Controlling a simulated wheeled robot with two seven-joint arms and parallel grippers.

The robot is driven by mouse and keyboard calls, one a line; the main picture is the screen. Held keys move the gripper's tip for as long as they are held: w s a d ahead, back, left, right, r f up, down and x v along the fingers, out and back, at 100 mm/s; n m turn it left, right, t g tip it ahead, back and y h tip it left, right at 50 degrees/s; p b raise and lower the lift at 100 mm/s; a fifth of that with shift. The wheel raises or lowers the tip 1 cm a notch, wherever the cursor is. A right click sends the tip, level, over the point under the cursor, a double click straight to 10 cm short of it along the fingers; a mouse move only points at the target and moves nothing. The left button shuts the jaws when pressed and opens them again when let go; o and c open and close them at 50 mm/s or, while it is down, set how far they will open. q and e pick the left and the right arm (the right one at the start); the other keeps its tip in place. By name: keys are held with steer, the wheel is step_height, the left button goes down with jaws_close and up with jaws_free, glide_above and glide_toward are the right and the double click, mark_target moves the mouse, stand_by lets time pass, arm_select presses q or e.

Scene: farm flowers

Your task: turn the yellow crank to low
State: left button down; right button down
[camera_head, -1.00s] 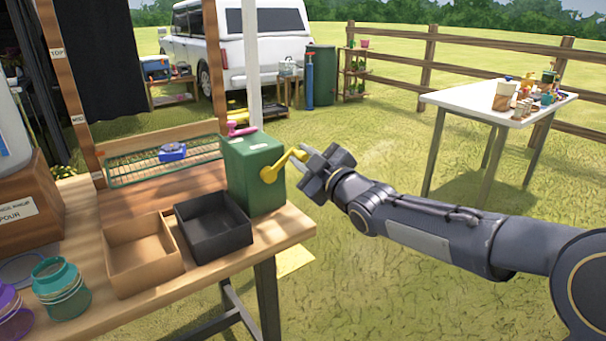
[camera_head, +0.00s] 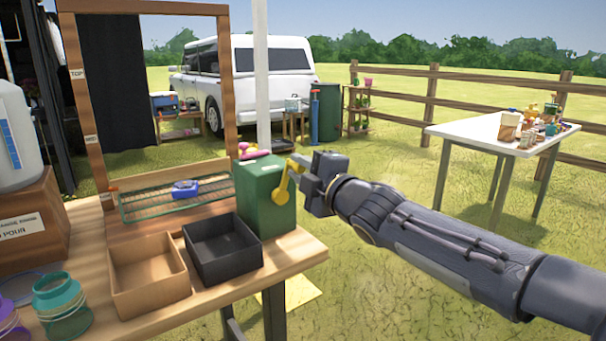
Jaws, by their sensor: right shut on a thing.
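The yellow crank (camera_head: 280,190) is on the right side of the green box (camera_head: 259,200), which stands at the right end of the wooden bench. Its arm now slopes steeply, with its upper end near my right gripper. My right gripper (camera_head: 299,169) is at the crank's upper end, shut on its handle. The gripper body partly hides the handle and the fingertips are hard to make out. My left gripper is not in view.
A black tray (camera_head: 205,266) and a brown tray (camera_head: 131,302) sit left of the green box on the bench (camera_head: 268,268). A wire rack with a blue item (camera_head: 185,187) is behind them. Open grass lies right of the bench, before a white table (camera_head: 460,132).

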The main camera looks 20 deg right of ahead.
steer(key=shift+a+r, duration=0.1)
steer(key=shift+a, duration=0.05)
stand_by(0.3)
steer(key=c, duration=1.3)
jaws_free()
steer(key=shift+o, duration=0.2)
steer(key=shift+s, duration=0.1)
steer(key=p+v, duration=0.1)
steer(key=v, duration=0.6)
steer(key=shift+s, duration=0.3)
